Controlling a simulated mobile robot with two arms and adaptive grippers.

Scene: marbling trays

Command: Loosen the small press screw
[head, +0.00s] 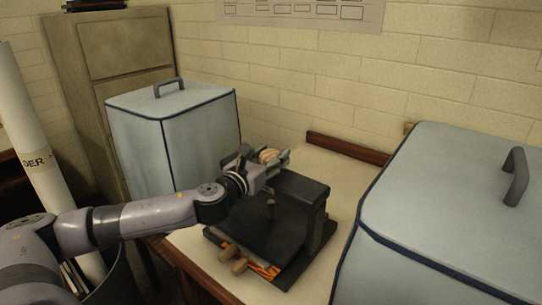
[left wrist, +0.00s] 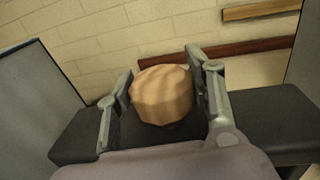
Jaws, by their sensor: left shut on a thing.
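The small press (head: 285,190) is a dark, heavy frame on a flat base, standing on the table in the middle of the head view. Its screw has a round, ribbed wooden knob (left wrist: 162,94) at the top, which also shows in the head view (head: 268,155). My left gripper (head: 277,162) reaches in from the left over the press. In the left wrist view its two fingers (left wrist: 160,98) are shut around the knob, one on each side. The screw shaft under the knob is mostly hidden. My right gripper is not in view.
A pale blue covered box (head: 180,140) stands behind the left arm, and a larger one (head: 450,215) fills the right. Wooden-handled tools (head: 232,262) lie at the press's front. A wooden rail (head: 345,149) edges the table (head: 325,163) by the wall.

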